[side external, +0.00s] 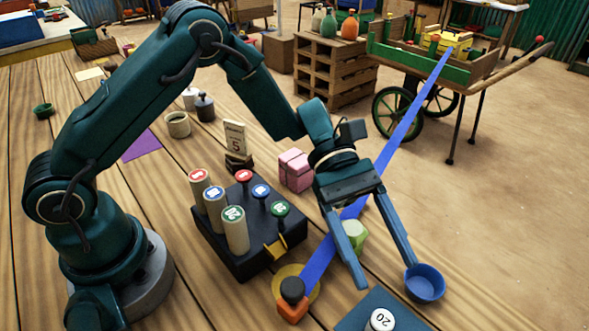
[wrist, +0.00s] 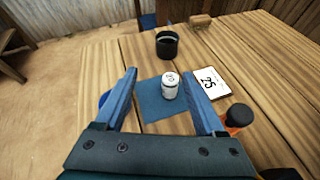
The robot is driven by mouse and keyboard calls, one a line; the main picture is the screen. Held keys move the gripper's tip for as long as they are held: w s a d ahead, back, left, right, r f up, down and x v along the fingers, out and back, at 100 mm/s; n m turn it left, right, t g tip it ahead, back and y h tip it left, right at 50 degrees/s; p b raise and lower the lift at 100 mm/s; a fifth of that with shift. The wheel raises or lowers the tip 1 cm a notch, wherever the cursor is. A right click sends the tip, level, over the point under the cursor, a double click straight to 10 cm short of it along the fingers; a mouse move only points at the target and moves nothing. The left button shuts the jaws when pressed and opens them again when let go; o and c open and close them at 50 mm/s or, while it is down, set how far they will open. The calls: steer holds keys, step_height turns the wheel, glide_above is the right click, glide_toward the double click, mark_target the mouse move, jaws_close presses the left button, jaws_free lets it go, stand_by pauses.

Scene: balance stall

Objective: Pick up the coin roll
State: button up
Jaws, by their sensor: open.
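A short white cylinder marked 20, which looks like the coin roll (side external: 380,320), stands upright on a dark blue mat (side external: 352,322) at the bottom edge of the side view, partly cut off. In the wrist view the coin roll (wrist: 169,88) stands whole on the blue mat (wrist: 150,101), between the lines of my fingers. My gripper (side external: 386,276) is open and empty, its fingers spread wide. It is apart from the roll, with the fingertips higher and farther back in the side view. In the wrist view my gripper (wrist: 160,76) has one finger either side of the roll.
A blue bowl (side external: 425,284) is close to the right fingertip. An orange block with a black knob (side external: 292,306) stands left of the mat. A card marked 25 (wrist: 208,83) and a black cup (wrist: 167,44) are near the roll. A black rack (side external: 244,258) holds several labelled cylinders.

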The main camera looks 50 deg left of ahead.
mark_target(383, 320)
steer(key=f, duration=0.1)
steer(key=s+f, duration=0.1)
steer(key=f, duration=0.1)
steer(key=shift+s+d+f+n+g, duration=0.15)
steer(key=shift+n+g, duration=0.15)
steer(key=shift+g, duration=0.1)
steer(key=shift+s+d+f, duration=0.15)
steer(key=shift+s+f, duration=0.05)
steer(key=shift+f, duration=0.05)
steer(key=shift+x, duration=2.45)
steer(key=shift+s, duration=0.1)
steer(key=shift+c, duration=0.4)
jaws_close()
